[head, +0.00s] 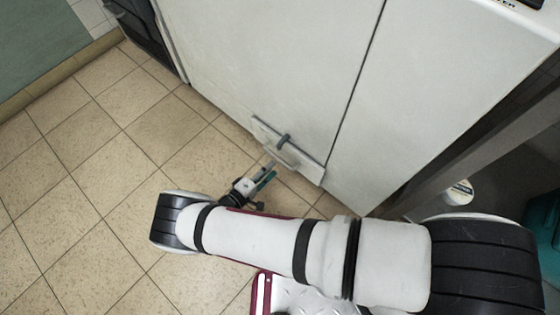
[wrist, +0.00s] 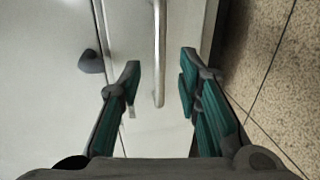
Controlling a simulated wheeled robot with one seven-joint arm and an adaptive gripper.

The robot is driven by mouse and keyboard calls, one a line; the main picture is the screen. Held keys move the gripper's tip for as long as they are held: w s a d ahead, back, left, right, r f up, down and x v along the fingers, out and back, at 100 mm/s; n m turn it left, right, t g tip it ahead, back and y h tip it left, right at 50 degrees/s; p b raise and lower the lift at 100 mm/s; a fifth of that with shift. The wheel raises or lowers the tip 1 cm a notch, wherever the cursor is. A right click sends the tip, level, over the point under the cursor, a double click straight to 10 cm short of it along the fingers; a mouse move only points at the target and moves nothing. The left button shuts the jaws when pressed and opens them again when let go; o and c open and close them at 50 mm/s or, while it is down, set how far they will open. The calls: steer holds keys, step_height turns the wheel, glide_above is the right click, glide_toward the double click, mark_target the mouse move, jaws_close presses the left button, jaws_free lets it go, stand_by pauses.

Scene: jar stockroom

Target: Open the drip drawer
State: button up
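The drip drawer (head: 308,168) is a narrow pale panel low on the front of the white cabinet. It looks closed, close to flush with the front. Its thin metal bar handle (head: 284,160) also shows in the wrist view (wrist: 160,40), running down from the top edge and ending between the fingers. My gripper (head: 268,174) is at the handle, low above the floor. In the wrist view my gripper (wrist: 160,78) is open, one green-padded finger on each side of the bar, with gaps on both sides. I cannot tell how deep the bar sits between them.
A dark knob or latch (head: 284,140) sits just above the handle; in the wrist view it (wrist: 91,62) is left of the left finger. The tiled floor (head: 110,180) is clear to the left. A white tub (head: 458,192) and a teal container (head: 545,225) stand at the right.

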mark_target(280, 160)
steer(key=shift+b+x, duration=0.7)
steer(key=shift+x, duration=2.4)
jaws_close()
